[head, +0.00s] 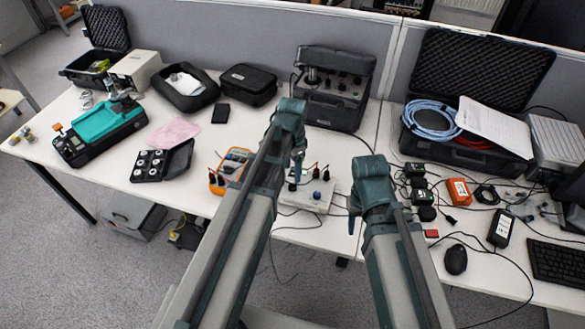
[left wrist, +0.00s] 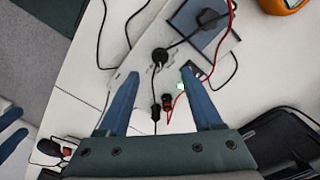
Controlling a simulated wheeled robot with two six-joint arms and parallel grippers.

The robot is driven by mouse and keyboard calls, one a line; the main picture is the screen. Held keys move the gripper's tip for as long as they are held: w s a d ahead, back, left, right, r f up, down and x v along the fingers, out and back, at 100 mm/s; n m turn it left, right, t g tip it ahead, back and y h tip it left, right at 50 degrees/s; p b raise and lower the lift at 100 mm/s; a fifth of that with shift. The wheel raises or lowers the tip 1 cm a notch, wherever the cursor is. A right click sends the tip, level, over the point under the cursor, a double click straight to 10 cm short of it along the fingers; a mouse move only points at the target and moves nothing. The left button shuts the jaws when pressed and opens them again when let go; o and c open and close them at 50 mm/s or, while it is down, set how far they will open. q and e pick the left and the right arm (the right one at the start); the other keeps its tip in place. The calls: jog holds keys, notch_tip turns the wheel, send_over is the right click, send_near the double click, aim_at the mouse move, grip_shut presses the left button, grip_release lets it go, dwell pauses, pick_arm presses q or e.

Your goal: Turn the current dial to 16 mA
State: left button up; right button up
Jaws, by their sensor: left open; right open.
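The white control box (head: 308,197) stands near the table's front edge. A small dark blue knob (head: 316,195), apparently the current dial, is on its top; its setting cannot be read. My left gripper (head: 297,172) is open above the box's left part. In the left wrist view its two blue fingers (left wrist: 160,76) are spread over the box (left wrist: 140,68). A round dark knob or plug (left wrist: 160,56) lies just beyond the fingertips, and nothing is between the fingers' grip. My right gripper (head: 354,210) is open and empty to the right of the box.
Red and black leads run across the box. An orange multimeter (head: 230,168) lies to the left. A large black instrument (head: 334,88) stands behind. Small black boxes (head: 416,183), an orange box (head: 459,192) and a mouse (head: 456,259) lie to the right.

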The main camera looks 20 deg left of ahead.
pick_arm(q)
notch_tip(320, 180, up, 7)
jog(key=p, duration=0.6)
jog(key=shift+s+d, duration=0.1)
jog(key=s+d+n+y, duration=0.1)
jog(key=s+d+n, duration=0.4)
jog(key=s+d, duration=0.5)
jog(key=s, duration=0.4)
jog(key=shift+s+d+r+n, duration=0.15)
jog(key=shift+s+d+n, duration=0.05)
jog(key=shift+n, duration=0.1)
